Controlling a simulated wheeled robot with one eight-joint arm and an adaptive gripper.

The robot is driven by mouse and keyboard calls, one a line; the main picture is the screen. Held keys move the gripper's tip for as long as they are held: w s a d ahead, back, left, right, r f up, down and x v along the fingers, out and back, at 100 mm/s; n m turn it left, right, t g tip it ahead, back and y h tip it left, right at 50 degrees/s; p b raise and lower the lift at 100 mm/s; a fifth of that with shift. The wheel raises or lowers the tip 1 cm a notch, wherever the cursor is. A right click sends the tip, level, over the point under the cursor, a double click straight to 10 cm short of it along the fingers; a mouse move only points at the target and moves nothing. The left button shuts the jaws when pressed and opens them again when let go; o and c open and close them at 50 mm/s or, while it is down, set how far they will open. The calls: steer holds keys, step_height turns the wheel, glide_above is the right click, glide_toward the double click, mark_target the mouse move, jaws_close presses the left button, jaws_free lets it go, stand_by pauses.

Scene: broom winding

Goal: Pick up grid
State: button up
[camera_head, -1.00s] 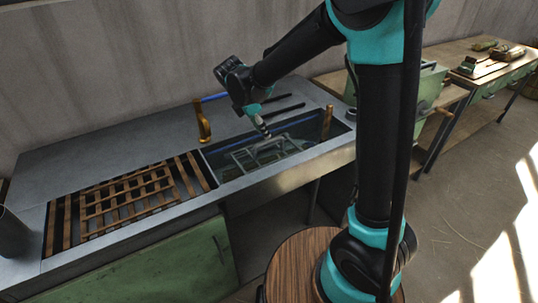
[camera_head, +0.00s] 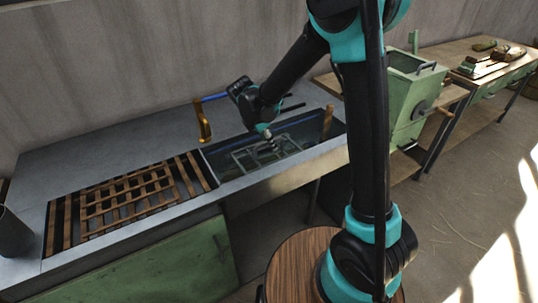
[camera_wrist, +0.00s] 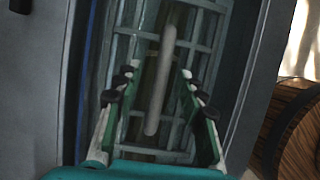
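A grey metal grid (camera_head: 243,158) lies in the dark sunken basin of the counter, on the right. In the wrist view the grid (camera_wrist: 204,46) fills the middle, with a long pale rod like a handle (camera_wrist: 162,80) running along it. My gripper (camera_head: 270,146) points down into the basin over the grid. In the wrist view my gripper (camera_wrist: 157,76) is open, with one finger on each side of the rod and a gap on both sides. Whether the fingertips are level with the rod is hard to tell.
A slatted wooden rack (camera_head: 125,200) lies in the left part of the counter. A brass tap (camera_head: 203,120) with a blue pipe stands behind the basin. The basin walls (camera_wrist: 245,75) are close beside the fingers. A green hopper (camera_head: 415,95) stands to the right.

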steer(key=shift+f, duration=0.25)
stand_by(0.3)
steer(key=shift+c, duration=0.3)
jaws_close()
